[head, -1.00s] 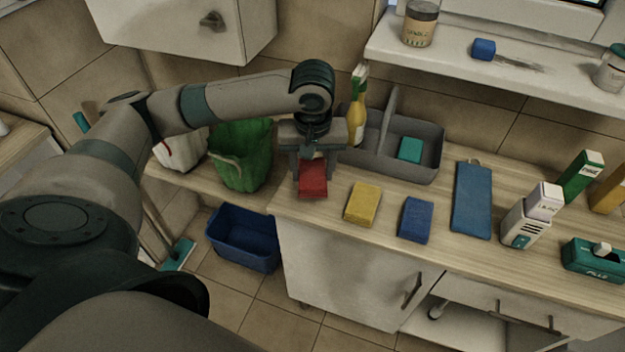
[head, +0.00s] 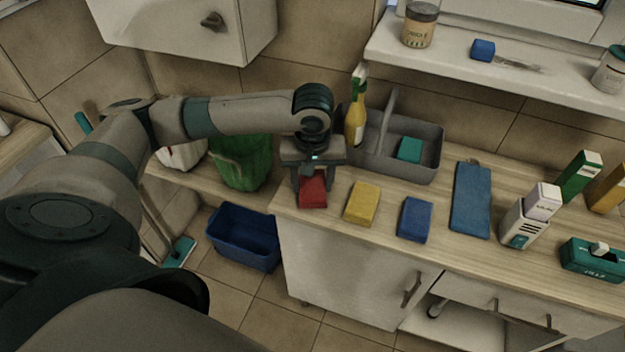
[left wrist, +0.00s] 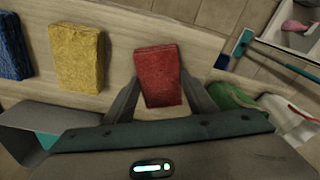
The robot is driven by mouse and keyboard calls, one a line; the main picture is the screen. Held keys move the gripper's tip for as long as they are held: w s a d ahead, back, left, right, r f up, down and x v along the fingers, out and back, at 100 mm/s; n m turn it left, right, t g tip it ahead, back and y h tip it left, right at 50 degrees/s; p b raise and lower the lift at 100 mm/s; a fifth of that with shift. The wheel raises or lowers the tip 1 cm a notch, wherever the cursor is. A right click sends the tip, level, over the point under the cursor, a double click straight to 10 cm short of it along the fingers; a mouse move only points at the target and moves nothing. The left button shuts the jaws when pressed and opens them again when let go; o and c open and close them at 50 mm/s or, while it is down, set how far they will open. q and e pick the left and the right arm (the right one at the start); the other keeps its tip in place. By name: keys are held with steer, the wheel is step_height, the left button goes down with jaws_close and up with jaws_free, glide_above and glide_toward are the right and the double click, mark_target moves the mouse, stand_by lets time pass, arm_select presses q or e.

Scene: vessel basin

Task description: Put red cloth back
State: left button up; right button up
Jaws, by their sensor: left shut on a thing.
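The red cloth (head: 313,190) is a small folded block at the left end of the wooden counter, left of a yellow cloth (head: 362,204) and a blue cloth (head: 415,220). My left gripper (head: 312,187) points down over it, with its fingers on either side. In the left wrist view the red cloth (left wrist: 158,75) sits between the fingertips (left wrist: 160,95), and the gripper is shut on it. The cloth looks to be at counter level; I cannot tell whether it touches the surface. My right gripper is not in view.
A long blue cloth (head: 471,200) and a white container (head: 522,222) are to the right. A green bag (head: 243,165) is left; a blue bin (head: 243,238) stands on the floor.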

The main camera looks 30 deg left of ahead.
mark_target(313, 189)
arm_select(q)
steer(key=o, duration=1)
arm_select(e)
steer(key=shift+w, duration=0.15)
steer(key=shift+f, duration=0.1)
arm_select(q)
step_height(313, 189, up, 12)
steer(key=s+b, duration=0.1)
steer(key=shift+d, duration=0.45)
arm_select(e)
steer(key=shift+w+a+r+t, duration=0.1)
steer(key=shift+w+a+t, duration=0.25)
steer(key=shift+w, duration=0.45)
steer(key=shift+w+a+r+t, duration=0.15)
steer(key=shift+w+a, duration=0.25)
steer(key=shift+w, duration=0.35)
arm_select(q)
steer(key=shift+s, duration=0.1)
